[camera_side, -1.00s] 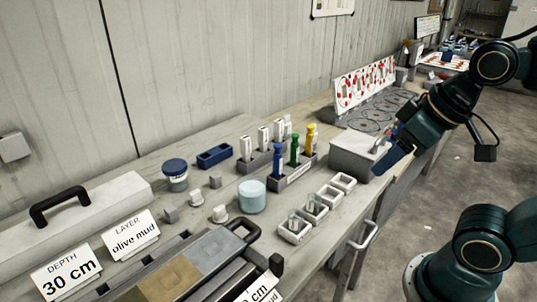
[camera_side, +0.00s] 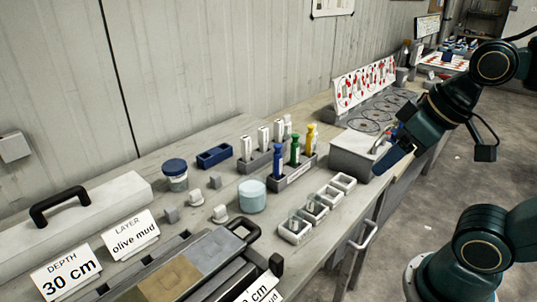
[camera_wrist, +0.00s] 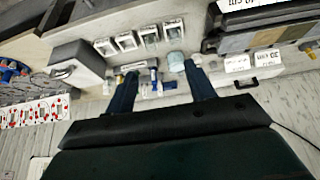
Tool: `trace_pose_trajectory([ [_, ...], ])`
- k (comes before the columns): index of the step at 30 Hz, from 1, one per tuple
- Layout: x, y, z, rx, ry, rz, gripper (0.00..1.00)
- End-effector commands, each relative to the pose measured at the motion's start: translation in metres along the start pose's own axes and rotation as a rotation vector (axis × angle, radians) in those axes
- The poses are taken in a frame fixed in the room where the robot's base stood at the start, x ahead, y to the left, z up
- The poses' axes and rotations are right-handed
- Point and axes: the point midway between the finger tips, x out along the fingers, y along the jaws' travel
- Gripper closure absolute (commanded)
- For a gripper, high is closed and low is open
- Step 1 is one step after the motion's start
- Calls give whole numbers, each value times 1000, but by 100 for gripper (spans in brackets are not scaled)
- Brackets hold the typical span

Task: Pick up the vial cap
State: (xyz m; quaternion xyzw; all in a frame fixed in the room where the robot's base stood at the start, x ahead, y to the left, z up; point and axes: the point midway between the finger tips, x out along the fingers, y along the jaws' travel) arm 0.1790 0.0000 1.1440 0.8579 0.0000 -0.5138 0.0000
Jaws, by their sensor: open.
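I cannot tell for sure which piece is the vial cap. A small white knob-like piece (camera_side: 220,213) lies on the bench left of the pale blue jar (camera_side: 252,196). Small grey pieces (camera_side: 170,215) lie close by. Small white square trays (camera_side: 295,232) stand in a row near the bench's front edge; what lies in them is unclear. My gripper (camera_side: 395,152) is near the grey box at the right, well away from the small pieces. In the wrist view my gripper (camera_wrist: 160,70) has its two fingers wide apart with nothing between them.
A rack with blue, green and yellow bottles (camera_side: 296,153) stands mid-bench. A grey box (camera_side: 355,155) stands at its right. A blue-lidded jar (camera_side: 175,174), a blue tray (camera_side: 214,155) and label cards (camera_side: 131,233) are at the left. Bare bench shows between the jar and the white trays.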

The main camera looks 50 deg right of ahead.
Motion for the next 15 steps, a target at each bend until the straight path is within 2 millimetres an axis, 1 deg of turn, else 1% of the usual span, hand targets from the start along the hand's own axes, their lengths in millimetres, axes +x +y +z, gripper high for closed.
trace_pose_trajectory([
  [8,0,0,-2,0,-1,0,45],
  [11,2,-1,-7,0,-4,-2,45],
  [15,6,-3,-21,2,-11,-5,45],
])
